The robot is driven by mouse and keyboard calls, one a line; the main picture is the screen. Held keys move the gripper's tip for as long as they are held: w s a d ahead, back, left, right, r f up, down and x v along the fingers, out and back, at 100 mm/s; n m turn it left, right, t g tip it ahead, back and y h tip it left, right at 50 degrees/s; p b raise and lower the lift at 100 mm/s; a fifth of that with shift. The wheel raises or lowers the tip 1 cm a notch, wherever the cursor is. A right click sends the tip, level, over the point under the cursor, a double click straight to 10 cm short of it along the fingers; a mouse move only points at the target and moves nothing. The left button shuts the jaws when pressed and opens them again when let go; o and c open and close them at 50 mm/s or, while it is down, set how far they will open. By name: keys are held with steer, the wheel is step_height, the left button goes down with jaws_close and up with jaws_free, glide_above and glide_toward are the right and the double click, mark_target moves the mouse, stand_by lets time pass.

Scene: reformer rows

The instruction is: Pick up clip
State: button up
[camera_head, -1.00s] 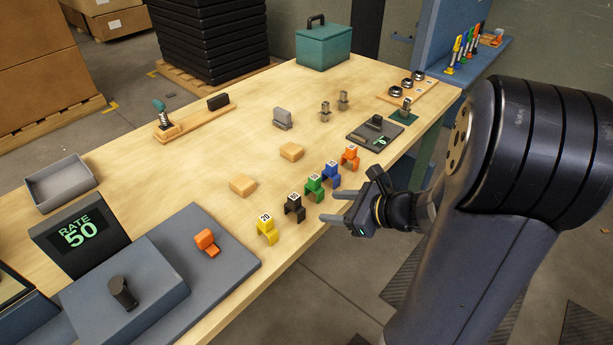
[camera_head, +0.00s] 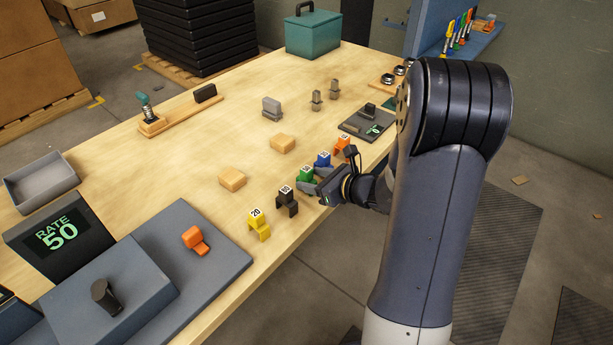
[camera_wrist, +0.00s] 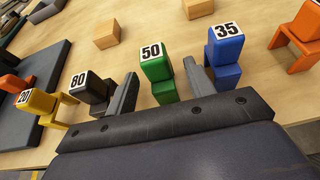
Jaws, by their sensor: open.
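A row of block-shaped clips stands along the table's front edge: yellow marked 20 (camera_head: 259,225), black marked 80 (camera_wrist: 92,88), green marked 50 (camera_wrist: 157,68), blue marked 35 (camera_wrist: 226,50) and orange (camera_wrist: 302,32). My gripper (camera_wrist: 161,70) is open, with one finger on each side of the green clip. The left finger lies between the black and green clips, the right between the green and blue ones. In the head view my gripper (camera_head: 304,180) is at the green clip (camera_head: 306,174). I cannot tell whether the fingers touch it.
Wooden blocks (camera_head: 232,179) lie behind the row. An orange piece (camera_head: 196,240) rests on a grey plate (camera_head: 215,262) at left, near a display reading RATE 50 (camera_head: 57,238). A dark pad (camera_head: 365,125) is beyond the orange clip. The table's middle is mostly clear.

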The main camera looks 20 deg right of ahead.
steer(key=shift+x, duration=1.4)
steer(key=shift+c, duration=0.4)
steer(key=c, duration=1)
steer(key=shift+o, duration=0.2)
